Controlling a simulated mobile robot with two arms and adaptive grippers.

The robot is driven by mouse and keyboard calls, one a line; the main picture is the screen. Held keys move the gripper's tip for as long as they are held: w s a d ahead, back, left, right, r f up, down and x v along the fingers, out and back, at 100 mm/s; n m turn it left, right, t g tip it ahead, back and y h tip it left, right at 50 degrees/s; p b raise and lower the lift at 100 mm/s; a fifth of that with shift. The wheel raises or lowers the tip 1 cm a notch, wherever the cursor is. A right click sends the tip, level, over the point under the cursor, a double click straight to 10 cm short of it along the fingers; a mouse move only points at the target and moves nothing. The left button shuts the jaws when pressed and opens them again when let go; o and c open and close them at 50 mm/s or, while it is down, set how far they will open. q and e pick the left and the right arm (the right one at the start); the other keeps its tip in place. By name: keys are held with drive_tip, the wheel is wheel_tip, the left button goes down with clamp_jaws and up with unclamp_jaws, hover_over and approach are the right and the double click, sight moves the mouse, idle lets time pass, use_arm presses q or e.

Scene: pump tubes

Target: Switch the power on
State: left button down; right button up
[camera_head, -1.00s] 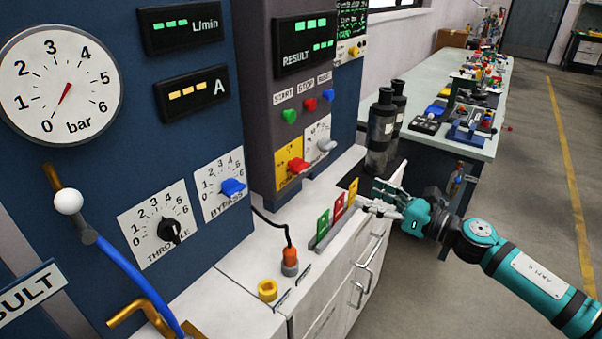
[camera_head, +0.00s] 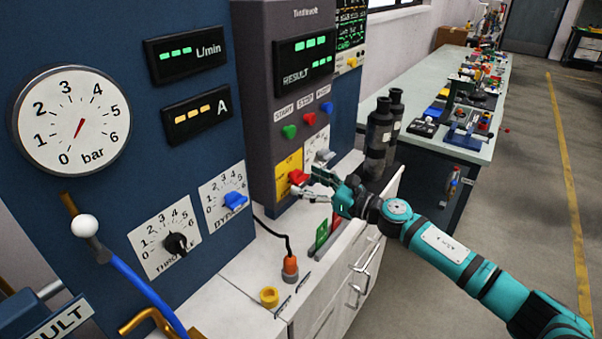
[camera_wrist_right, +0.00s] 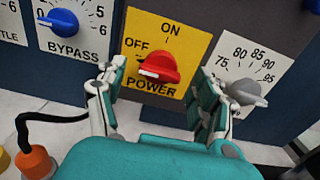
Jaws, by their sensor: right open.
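The red power knob (camera_wrist_right: 158,68) sits on a yellow plate (camera_wrist_right: 184,37) marked OFF, ON and POWER. In the right wrist view its lighter pointer end is toward the left, on the OFF side. The knob also shows in the head view (camera_head: 299,177). My right gripper (camera_head: 308,184) is open in front of the plate. In the wrist view its fingers (camera_wrist_right: 158,92) stand to the left and right of the knob, apart from it. My left gripper is not in view.
A grey knob (camera_wrist_right: 246,92) on a white plate is close to the right of the power plate. The blue bypass knob (camera_head: 235,201) is to the left. An orange plug (camera_head: 290,268) with a black cable and colored cards (camera_head: 322,234) stand on the counter below.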

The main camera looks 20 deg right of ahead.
drive_tip(key=shift+x, duration=1.35)
drive_tip(key=shift+c, duration=0.4)
drive_tip(key=c, duration=1.1)
